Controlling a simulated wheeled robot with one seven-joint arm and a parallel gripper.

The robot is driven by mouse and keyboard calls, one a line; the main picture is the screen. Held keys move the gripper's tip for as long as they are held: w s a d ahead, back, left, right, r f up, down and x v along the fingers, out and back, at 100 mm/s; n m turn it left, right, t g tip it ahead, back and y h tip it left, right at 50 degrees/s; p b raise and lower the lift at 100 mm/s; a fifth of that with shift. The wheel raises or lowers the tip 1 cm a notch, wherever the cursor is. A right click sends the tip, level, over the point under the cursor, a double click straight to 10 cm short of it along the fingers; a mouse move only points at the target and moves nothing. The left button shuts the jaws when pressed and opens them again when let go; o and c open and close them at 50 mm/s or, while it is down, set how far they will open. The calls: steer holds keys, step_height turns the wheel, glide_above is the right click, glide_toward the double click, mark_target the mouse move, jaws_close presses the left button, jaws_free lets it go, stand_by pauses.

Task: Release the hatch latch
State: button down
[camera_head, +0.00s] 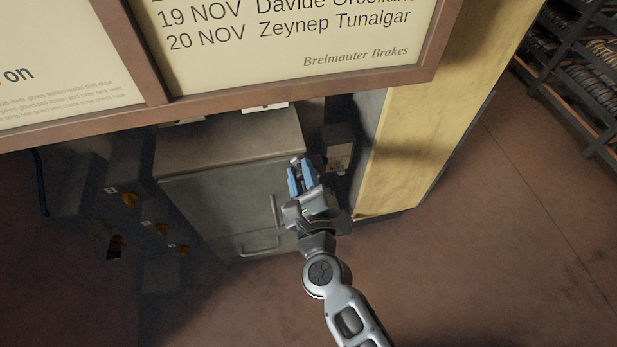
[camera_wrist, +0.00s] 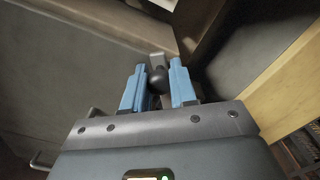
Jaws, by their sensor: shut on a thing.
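The grey hatch (camera_head: 222,200) is the front panel of a cabinet under the board, and it also fills the left of the wrist view (camera_wrist: 75,70). The latch shows in the wrist view as a dark round knob (camera_wrist: 158,80) on a short grey metal piece near the hatch's right edge. My gripper (camera_head: 302,170) is at the hatch's upper right, and its blue fingers (camera_wrist: 157,90) are shut on the knob, one on each side. In the head view the fingers hide most of the latch.
A brown-framed board (camera_head: 290,88) hangs in front, above the cabinet. A yellow post (camera_head: 415,130) stands close on the right. Dark boxes with orange knobs (camera_head: 129,199) are at left. The floor at lower right is clear.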

steer(key=m, duration=0.1)
steer(key=d+m, duration=0.1)
steer(key=d+m+b, duration=0.1)
steer(key=shift+w+r+m, duration=0.25)
steer(key=shift+r+m, duration=0.1)
steer(key=shift+m, duration=0.05)
steer(key=shift+w+d+r+m+b, duration=0.15)
steer(key=shift+d+m+b, duration=0.35)
steer(key=shift+m, duration=0.55)
steer(key=shift+w+d+m+b, duration=0.2)
steer(key=shift+d+m, duration=0.45)
steer(key=shift+m, duration=0.4)
steer(key=c, duration=1)
jaws_free()
steer(key=shift+o, duration=0.2)
steer(key=v, duration=0.7)
steer(key=shift+s+b, duration=0.4)
steer(key=shift+d+r, duration=0.1)
steer(key=shift+d, duration=0.05)
